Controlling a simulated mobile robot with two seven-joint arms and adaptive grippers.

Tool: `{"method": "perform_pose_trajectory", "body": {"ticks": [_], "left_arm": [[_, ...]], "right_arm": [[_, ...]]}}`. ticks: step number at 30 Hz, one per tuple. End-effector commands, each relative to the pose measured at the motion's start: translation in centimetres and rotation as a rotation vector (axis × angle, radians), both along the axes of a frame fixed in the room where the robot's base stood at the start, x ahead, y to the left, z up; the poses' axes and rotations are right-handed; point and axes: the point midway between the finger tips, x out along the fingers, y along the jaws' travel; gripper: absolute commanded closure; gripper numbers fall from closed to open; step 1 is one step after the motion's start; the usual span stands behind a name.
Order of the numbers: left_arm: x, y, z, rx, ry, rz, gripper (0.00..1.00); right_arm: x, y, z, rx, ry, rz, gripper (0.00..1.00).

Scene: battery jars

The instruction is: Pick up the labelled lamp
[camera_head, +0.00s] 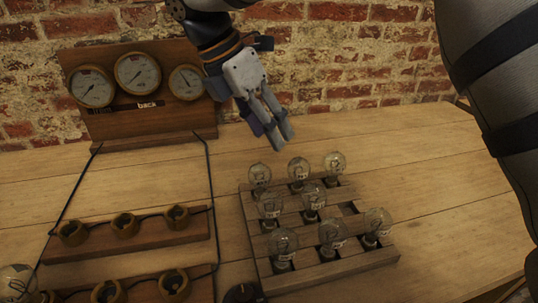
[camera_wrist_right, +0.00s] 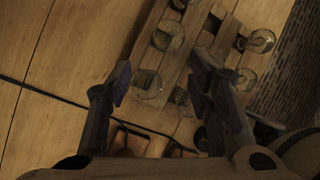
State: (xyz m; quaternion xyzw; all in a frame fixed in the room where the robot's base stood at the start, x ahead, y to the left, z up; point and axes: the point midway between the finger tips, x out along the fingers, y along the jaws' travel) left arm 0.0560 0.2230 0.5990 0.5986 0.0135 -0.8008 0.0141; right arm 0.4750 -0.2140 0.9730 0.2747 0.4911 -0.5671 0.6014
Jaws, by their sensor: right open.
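Several clear glass lamps stand upright in a slatted wooden rack (camera_head: 325,272) on the table in the head view. Small pale labels show on several, such as the front left lamp (camera_head: 283,243), the front middle lamp (camera_head: 332,236) and the middle lamp (camera_head: 313,198); I cannot read them. My right gripper (camera_head: 275,137) is open and empty, above and behind the rack's back left corner. In the right wrist view its fingers (camera_wrist_right: 163,72) are spread, with a lamp (camera_wrist_right: 148,84) below the gap between them, apart from them. My left gripper is out of view.
A wooden board with three dials (camera_head: 137,73) stands at the back left, marked "back". Wired socket strips (camera_head: 135,236) lie left of the rack. One rack place (camera_head: 348,208) looks empty. A lone lamp (camera_head: 17,281) is at the lower left. Table right of the rack is clear.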

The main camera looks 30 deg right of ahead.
Motion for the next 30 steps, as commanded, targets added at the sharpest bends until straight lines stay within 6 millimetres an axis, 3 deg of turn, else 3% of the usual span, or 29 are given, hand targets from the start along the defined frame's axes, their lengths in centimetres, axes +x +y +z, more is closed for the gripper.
{"method": "perform_pose_trajectory", "body": {"ticks": [4,9,21,29,30], "left_arm": [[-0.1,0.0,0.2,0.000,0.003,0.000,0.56],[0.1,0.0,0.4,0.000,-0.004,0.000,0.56],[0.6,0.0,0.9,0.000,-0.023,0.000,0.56],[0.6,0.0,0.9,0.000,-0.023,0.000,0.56],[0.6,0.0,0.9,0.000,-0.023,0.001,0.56]], "right_arm": [[-0.2,-0.6,-0.6,-0.004,0.002,0.002,0.53],[-0.8,-2.2,-4.1,-0.002,0.003,0.002,0.53],[-1.7,-5.5,-9.5,-0.001,-0.001,0.002,0.53],[-1.7,-5.7,-10.2,-0.003,-0.003,0.002,0.53],[-1.7,-5.7,-10.2,-0.003,-0.003,0.002,0.57]]}}
